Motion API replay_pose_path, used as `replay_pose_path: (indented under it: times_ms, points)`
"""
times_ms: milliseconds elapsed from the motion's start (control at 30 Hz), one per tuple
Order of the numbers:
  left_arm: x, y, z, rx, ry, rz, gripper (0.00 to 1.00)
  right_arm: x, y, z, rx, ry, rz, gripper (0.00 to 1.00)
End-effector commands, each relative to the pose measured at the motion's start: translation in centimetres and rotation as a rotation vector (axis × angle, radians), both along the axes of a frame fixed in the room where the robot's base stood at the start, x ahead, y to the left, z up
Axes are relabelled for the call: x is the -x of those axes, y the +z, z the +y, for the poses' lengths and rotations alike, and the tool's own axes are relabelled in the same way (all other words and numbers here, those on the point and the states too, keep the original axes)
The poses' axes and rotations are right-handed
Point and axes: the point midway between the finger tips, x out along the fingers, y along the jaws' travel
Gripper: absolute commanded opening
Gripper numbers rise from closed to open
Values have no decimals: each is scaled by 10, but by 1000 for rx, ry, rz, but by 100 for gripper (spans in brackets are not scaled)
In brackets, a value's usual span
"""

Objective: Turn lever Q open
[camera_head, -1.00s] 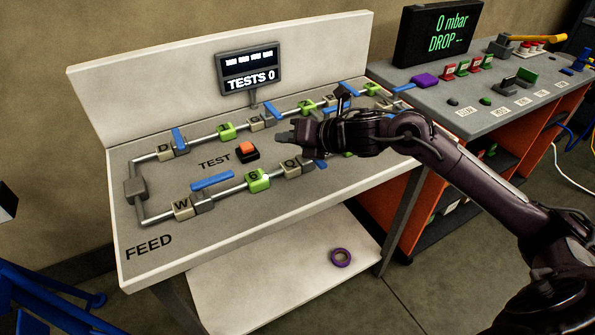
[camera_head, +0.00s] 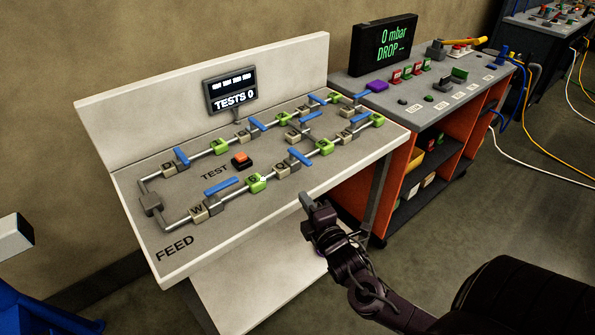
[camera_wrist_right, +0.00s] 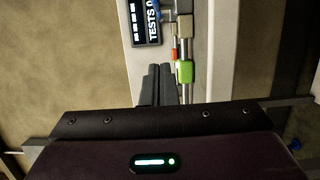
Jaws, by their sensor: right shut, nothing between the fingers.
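Lever Q's block (camera_head: 281,167) sits on the front pipe of the sloping test bench, and its blue handle (camera_head: 299,157) lies slantwise across the pipe line. The green block S (camera_head: 257,182) is to its left. Lever W's handle (camera_head: 221,187), further left, lies roughly along the pipe. My right gripper (camera_head: 306,203) is shut and empty, in front of the bench's front edge and apart from lever Q. In the right wrist view its fingers (camera_wrist_right: 155,86) are together beside a green block (camera_wrist_right: 184,72). My left gripper is out of view.
The bench (camera_head: 180,265) also carries other blue levers, an orange TEST button (camera_head: 241,159) and a display (camera_head: 231,93) reading TESTS 0. A grey-topped cabinet (camera_head: 400,120) with a "0 mbar" screen (camera_head: 384,43) stands to the right.

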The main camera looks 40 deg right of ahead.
Motion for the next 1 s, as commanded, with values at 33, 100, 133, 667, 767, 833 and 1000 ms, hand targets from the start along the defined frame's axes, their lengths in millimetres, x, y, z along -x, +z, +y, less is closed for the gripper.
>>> replay_pose_path:
  times_ms: [33, 100, 133, 667, 767, 833, 1000]
  points:
    - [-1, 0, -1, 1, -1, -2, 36, 0, 0, 0, 0, 0, -1, 0]
    - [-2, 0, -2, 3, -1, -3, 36, 0, 0, 0, 0, 1, -1, 0]
    - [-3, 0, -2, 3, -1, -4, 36, 0, 0, 0, 0, 1, 0, 0]
    - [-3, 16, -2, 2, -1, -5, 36, -61, 4, -10, 0, 1, -3, 0]
    - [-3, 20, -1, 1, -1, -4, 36, -81, 4, -13, 0, 2, -3, 0]
    - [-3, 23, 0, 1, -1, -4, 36, -94, 3, -15, 0, 1, -2, 0]
    - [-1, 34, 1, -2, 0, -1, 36, -102, 3, -37, 3, 1, 1, 0]
